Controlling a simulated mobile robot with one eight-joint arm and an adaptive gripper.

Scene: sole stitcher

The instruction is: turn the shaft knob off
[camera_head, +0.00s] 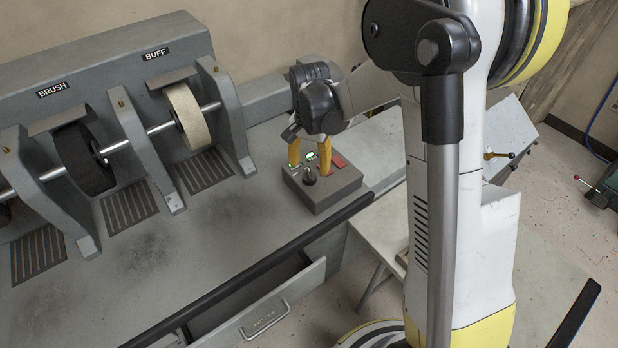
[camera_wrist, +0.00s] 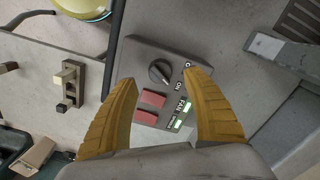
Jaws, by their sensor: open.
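The shaft knob (camera_wrist: 160,72) is a round black rotary knob on a grey control box (camera_wrist: 130,60). In the head view the knob (camera_head: 309,178) stands on the near side of the box (camera_head: 322,198). An ON label shows beside it in the wrist view; another label is partly hidden by a finger. The knob's grip ridge lies diagonally, with a small pale mark near its lower end. My gripper (camera_wrist: 163,77) is open, its yellow fingers spread either side of the knob in the wrist view. In the head view my gripper (camera_head: 310,158) is over the box. I see no contact with the knob.
Two red buttons (camera_wrist: 152,99) and lit green indicators (camera_wrist: 184,107) sit near the knob. The buff wheel (camera_head: 188,116) and brush wheel (camera_head: 84,158) stand left on the bench. An open drawer (camera_head: 265,315) juts out in front. Bench space left of the box is clear.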

